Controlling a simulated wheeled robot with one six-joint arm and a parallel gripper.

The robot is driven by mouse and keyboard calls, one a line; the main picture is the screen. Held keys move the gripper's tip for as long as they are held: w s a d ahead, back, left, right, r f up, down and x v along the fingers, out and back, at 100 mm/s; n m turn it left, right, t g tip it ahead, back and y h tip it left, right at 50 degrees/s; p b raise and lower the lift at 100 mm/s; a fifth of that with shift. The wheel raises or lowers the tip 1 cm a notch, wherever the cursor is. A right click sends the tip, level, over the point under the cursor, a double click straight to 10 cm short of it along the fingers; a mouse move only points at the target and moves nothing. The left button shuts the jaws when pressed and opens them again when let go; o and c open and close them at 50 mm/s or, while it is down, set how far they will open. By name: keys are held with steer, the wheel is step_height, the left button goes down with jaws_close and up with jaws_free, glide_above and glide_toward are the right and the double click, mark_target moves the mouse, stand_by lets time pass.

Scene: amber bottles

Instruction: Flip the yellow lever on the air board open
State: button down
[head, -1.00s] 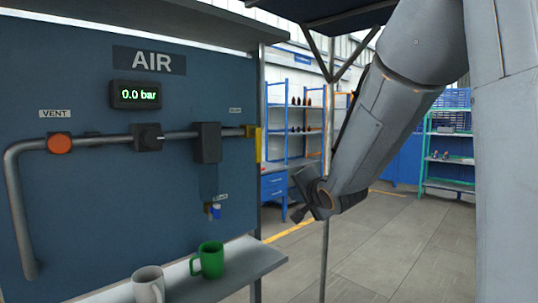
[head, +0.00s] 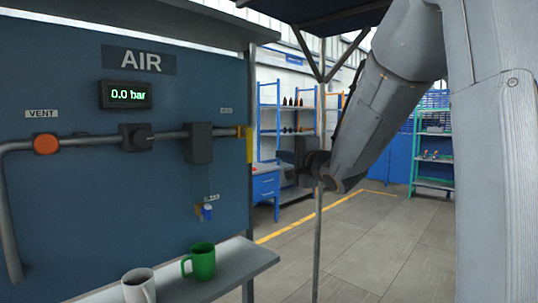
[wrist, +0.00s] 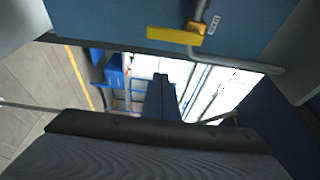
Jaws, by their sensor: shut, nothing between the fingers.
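The yellow lever (head: 249,144) sits at the right end of the grey pipe, at the right edge of the blue air board (head: 80,205). In the head view it looks narrow and upright. In the wrist view the lever (wrist: 175,33) lies near the top, its long side roughly across the picture, beside the pipe. My gripper (head: 308,160) is in the air to the right of the board, apart from the lever. In the wrist view my gripper (wrist: 160,80) is shut and empty, below the lever in the picture.
A shelf below the board carries a green mug (head: 202,262) and a white mug (head: 138,286). An orange vent button (head: 46,144) is on the left. A thin post (head: 318,240) stands near my gripper. Open floor (head: 375,240) lies to the right.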

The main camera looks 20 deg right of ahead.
mark_target(248, 145)
steer(key=w+a+p, duration=0.3)
steer(key=w+a, duration=0.2)
steer(key=w, duration=0.2)
steer(key=shift+w+p, duration=0.2)
steer(key=shift+p, duration=0.2)
steer(key=shift+a, duration=0.1)
stand_by(0.4)
